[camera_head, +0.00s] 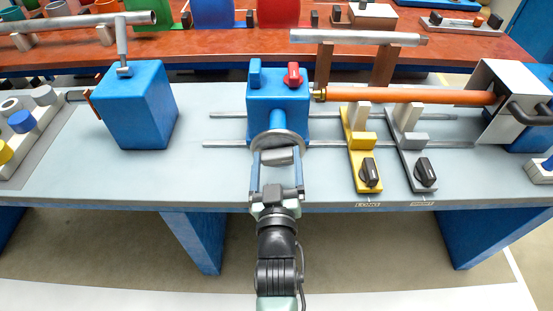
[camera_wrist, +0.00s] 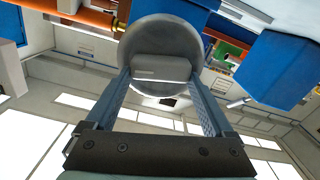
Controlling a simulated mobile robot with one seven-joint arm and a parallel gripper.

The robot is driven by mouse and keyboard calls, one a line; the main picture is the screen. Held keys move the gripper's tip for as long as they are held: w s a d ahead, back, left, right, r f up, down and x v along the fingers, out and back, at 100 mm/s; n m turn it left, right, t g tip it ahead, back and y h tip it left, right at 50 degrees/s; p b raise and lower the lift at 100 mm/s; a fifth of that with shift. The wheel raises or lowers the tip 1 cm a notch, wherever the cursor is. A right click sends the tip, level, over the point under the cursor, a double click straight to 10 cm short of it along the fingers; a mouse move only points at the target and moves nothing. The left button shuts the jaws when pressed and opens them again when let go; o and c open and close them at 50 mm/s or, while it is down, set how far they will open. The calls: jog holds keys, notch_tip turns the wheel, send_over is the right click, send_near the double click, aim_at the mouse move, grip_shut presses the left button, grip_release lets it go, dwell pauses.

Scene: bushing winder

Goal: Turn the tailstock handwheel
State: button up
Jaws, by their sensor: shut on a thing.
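The tailstock (camera_head: 263,98) is a blue block standing on two rails on the pale bench. Its handwheel (camera_head: 272,139) is a round grey disc on the front face, with a thick grey grip piece (camera_head: 278,156) sticking out toward me. My gripper (camera_head: 277,163) reaches in from the front, its two fingers on either side of that grip piece. The wrist view shows the grey disc of the handwheel (camera_wrist: 165,26) with the grip piece (camera_wrist: 161,68) between the fingers of my gripper (camera_wrist: 161,76). The tailstock's top carries a blue lever (camera_head: 255,74) and a red lever (camera_head: 293,75).
An orange-brown rod (camera_head: 405,97) runs right from the tailstock to a grey-and-blue housing (camera_head: 505,95). A yellow bracket (camera_head: 363,150) and a grey bracket (camera_head: 411,150) with black knobs stand right. A blue block (camera_head: 135,105) stands left. Bare bench separates it from the tailstock.

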jog(key=m, duration=0.6)
jog(key=shift+d+m+p, duration=0.3)
jog(key=shift+d+p, duration=0.05)
jog(key=m, duration=0.6)
jog(key=shift+d+f+p, duration=0.2)
jog(key=shift+f+p, duration=0.05)
jog(key=shift+p, duration=0.15)
jog(key=shift+m, duration=0.3)
jog(key=o, duration=1.1)
jog(key=shift+s, duration=0.1)
jog(key=s+b, duration=0.1)
jog(key=s, duration=1.2)
jog(key=shift+w+r, duration=0.1)
jog(key=shift+w, duration=0.05)
